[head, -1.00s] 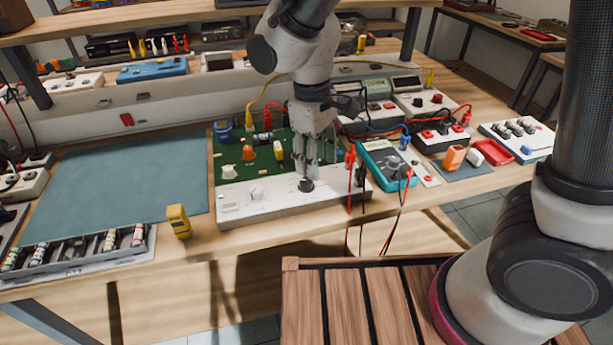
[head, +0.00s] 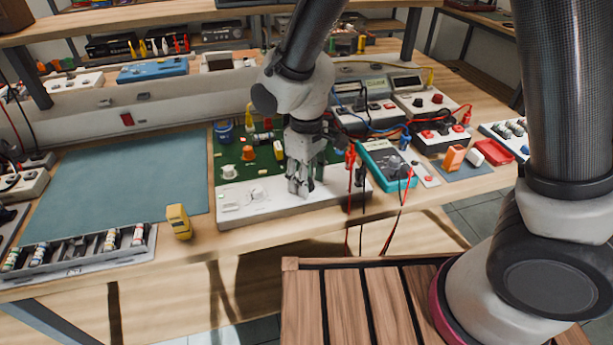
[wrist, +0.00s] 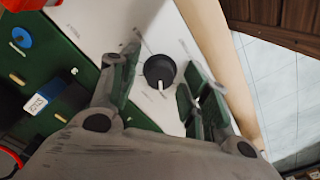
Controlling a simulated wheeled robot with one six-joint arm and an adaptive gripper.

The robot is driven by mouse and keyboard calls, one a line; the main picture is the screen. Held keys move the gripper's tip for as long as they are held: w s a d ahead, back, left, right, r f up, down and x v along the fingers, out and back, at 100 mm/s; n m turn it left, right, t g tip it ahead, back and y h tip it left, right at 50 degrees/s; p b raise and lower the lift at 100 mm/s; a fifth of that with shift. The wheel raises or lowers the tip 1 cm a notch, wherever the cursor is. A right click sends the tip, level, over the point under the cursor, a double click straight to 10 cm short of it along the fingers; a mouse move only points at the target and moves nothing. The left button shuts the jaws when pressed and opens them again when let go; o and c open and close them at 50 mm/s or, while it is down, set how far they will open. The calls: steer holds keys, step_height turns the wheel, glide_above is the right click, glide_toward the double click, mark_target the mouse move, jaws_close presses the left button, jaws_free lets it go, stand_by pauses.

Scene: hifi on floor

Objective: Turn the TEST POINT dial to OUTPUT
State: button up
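The dial is a round black knob (wrist: 159,71) with a white pointer mark, on the white front panel (head: 240,206) of the green circuit board unit. In the wrist view the pointer mark points down the picture. Printed marks around the knob are too blurred to read, so I cannot tell its setting. My gripper (head: 303,188) is over the right half of the panel, fingers down. In the wrist view its fingers are apart, one on each side of the knob, with gaps visible. In the head view my gripper hides the knob.
The green board (head: 228,160) behind the panel carries several coloured parts. A teal multimeter (head: 377,157) with red and black leads stands close on the right. A yellow device (head: 178,221) and a clear blue-green mat (head: 120,185) lie to the left.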

steer(key=c, duration=0.8)
steer(key=shift+c, duration=0.2)
steer(key=shift+m, duration=0.3)
steer(key=m, duration=0.3)
steer(key=shift+m, duration=2.1)
steer(key=o, duration=1.1)
steer(key=shift+c, duration=0.2)
